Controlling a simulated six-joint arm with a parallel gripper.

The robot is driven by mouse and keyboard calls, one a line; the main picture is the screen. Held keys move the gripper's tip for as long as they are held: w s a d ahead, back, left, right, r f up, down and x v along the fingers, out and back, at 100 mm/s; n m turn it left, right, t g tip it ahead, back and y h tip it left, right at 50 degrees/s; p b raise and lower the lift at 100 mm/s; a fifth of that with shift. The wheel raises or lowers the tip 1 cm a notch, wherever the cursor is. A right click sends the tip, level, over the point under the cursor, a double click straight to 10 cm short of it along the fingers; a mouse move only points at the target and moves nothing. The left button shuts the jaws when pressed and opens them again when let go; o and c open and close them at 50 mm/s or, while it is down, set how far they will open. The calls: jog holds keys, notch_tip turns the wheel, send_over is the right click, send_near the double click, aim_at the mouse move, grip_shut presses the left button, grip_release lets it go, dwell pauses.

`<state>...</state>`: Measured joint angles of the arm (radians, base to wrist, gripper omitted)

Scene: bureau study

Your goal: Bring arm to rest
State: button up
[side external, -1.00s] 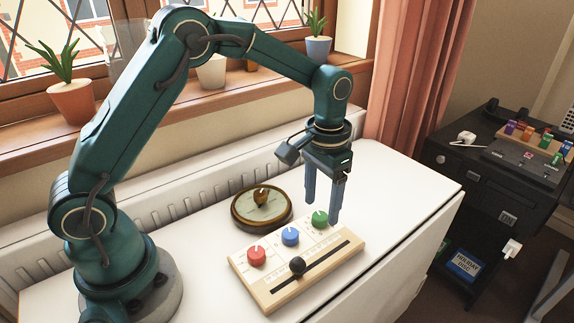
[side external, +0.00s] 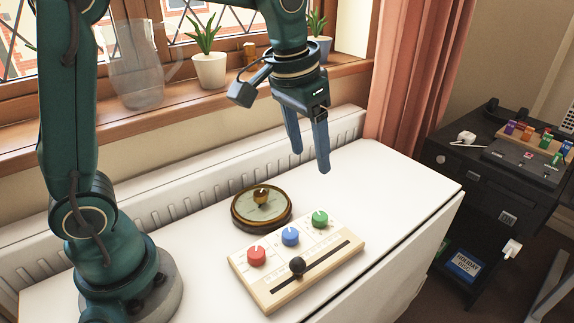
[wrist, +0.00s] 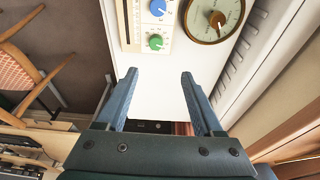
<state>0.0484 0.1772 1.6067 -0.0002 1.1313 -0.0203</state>
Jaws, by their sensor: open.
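My gripper (side external: 310,160) is open and empty, raised above the white table, behind the control board in the side view. In the wrist view its two fingers (wrist: 158,76) stand apart with bare white table between them. The wooden control board (side external: 322,270) lies on the table with a red knob (side external: 256,256), a blue knob (side external: 290,236), a green knob (side external: 319,219) and a black slider knob (side external: 297,265) on a dark slot. A round dial (side external: 245,209) with a brass knob (side external: 261,195) sits behind the board. My gripper touches none of them.
The white table (side external: 400,200) is clear to the right of the board. A radiator (side external: 175,200) and a windowsill with potted plants (side external: 210,70) and a glass vase (side external: 137,70) run behind. A dark cabinet (side external: 480,195) stands at the right.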

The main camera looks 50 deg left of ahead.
jog(key=s+a+r+t, duration=0.15)
jog(key=s+r, duration=0.25)
jog(key=s, duration=0.4)
jog(key=s+f+t, duration=0.1)
jog(key=s+f, duration=0.4)
jog(key=s, duration=0.1)
jog(key=shift+s, duration=0.35)
jog(key=shift+f+t, duration=0.1)
jog(key=shift+t, duration=0.15)
